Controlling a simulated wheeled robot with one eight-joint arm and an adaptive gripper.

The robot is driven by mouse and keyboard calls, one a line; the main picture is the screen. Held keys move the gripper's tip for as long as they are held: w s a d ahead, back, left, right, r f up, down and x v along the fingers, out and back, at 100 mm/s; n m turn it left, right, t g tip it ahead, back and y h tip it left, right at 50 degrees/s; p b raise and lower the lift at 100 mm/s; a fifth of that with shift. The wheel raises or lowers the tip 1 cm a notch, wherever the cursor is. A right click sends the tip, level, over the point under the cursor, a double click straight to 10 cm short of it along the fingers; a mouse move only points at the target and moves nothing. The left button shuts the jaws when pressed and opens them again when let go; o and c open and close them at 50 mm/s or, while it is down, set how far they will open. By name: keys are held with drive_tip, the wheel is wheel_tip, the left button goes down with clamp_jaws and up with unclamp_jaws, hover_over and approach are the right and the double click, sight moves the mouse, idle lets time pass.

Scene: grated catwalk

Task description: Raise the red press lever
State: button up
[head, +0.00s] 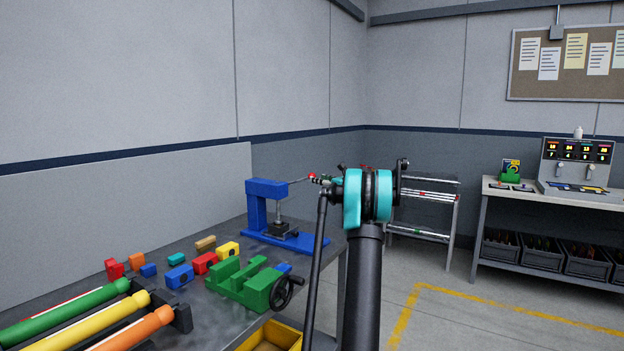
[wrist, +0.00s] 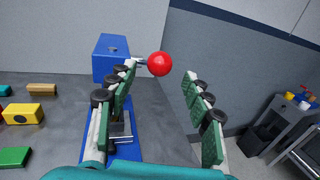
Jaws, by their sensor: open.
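The blue press (head: 262,191) stands on the workbench, and its blue head also shows in the wrist view (wrist: 110,58). A thin lever rod (head: 298,181) sticks out from its top and slopes slightly up to the right. It ends in a round red knob (head: 312,177). In the wrist view the red knob (wrist: 159,64) sits at the mouth of my gripper (wrist: 160,74), closer to the left finger. My gripper is open, its green-padded fingers on either side. I cannot tell whether a finger touches the knob. The left finger hides part of the press.
The workbench (head: 205,277) holds a green vise (head: 245,283), small coloured blocks and coloured tubes left of the press. A yellow bin (head: 270,338) is at its front edge. A wire rack (head: 425,205) and a side table (head: 497,187) stand right. Floor between is clear.

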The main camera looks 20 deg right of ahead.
drive_tip(key=shift+x, duration=2.8)
drive_tip(key=shift+c, duration=0.3)
clamp_jaws()
